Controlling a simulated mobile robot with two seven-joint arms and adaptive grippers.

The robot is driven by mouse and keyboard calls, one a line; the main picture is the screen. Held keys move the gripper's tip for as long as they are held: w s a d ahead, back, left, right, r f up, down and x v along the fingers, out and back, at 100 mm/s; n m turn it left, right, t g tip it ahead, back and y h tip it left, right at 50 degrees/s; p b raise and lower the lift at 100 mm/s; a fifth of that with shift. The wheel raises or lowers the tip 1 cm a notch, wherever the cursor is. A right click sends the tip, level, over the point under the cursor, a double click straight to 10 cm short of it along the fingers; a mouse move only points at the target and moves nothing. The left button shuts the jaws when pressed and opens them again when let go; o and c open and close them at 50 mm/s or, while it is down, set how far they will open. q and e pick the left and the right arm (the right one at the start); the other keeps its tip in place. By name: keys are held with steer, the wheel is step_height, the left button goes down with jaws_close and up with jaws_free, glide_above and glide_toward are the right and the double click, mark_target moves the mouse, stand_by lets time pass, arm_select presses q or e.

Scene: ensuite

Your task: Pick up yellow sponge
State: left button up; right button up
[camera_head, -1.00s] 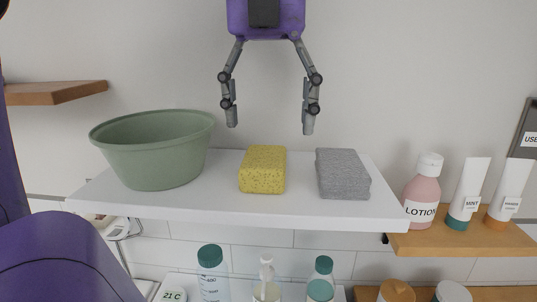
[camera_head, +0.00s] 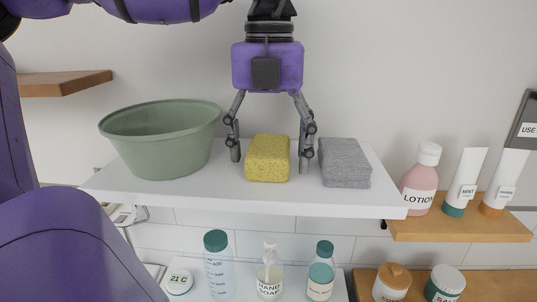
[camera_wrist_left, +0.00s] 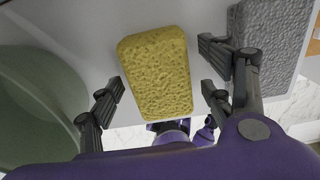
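The yellow sponge (camera_head: 267,159) lies on the white shelf (camera_head: 240,199), between a green basin and a grey sponge. It also shows in the left wrist view (camera_wrist_left: 157,72). My left gripper (camera_head: 270,165) is open and points down, with one finger on each side of the yellow sponge. In the left wrist view my left gripper (camera_wrist_left: 160,92) shows a gap between each finger and the sponge. The right gripper is not in view.
The green basin (camera_head: 165,150) stands close to the left finger, and the grey sponge (camera_head: 344,163) close to the right finger. A lotion bottle (camera_head: 420,180) and tubes stand on a wooden shelf (camera_head: 460,229) at right. Bottles stand below the white shelf.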

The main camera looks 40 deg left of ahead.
mark_target(270, 145)
arm_select(q)
steer(key=c, duration=1.1)
steer(key=shift+o, duration=0.2)
steer(key=shift+w+r, duration=0.1)
steer(key=shift+r, duration=0.4)
step_height(270, 145, up, 2)
steer(key=shift+r, duration=0.15)
steer(key=s+d+r, duration=0.2)
steer(key=r, duration=0.1)
steer(key=s+r, duration=0.1)
steer(key=r, duration=0.1)
steer(key=shift+s+d, duration=0.2)
steer(key=shift+d, duration=0.2)
steer(key=s+d+r, duration=0.4)
steer(key=s+d, duration=0.2)
steer(key=s, duration=0.1)
steer(key=shift+s+r+b, duration=0.25)
steer(key=shift+r+b, duration=0.1)
steer(key=shift+b, duration=0.1)
steer(key=shift+d, duration=0.1)
